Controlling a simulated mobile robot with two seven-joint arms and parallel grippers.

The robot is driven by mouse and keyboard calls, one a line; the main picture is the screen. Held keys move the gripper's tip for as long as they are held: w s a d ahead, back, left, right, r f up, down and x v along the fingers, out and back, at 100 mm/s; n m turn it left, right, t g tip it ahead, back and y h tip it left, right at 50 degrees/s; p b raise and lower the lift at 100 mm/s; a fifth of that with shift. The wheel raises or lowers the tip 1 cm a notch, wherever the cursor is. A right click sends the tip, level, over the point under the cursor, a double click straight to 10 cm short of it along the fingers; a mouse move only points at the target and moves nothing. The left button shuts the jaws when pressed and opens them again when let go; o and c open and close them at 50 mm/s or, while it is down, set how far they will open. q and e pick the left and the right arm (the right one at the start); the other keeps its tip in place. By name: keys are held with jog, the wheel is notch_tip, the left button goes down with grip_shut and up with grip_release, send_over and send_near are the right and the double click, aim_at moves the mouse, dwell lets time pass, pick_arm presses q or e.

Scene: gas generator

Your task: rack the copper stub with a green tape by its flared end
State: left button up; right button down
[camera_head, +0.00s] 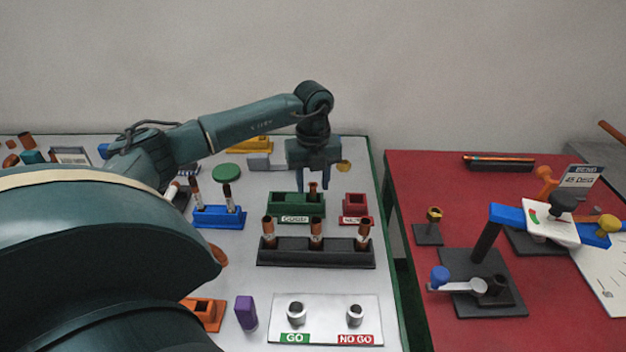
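Several copper stubs are in view, but I cannot make out green tape on any of them. My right gripper is out of view.
A red bin (355,207) sits right of the green rack. A blue rack (218,217) holds dark stubs at left. A GO/NO GO gauge plate (325,322) and a purple block (246,313) lie in front. The red table (440,185) carries bending tools. My arm covers the left foreground.

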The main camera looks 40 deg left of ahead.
pick_arm(q)
jog(key=shift+o, duration=0.4)
jog(key=shift+r, duration=0.1)
notch_tip(320, 180, up, 13)
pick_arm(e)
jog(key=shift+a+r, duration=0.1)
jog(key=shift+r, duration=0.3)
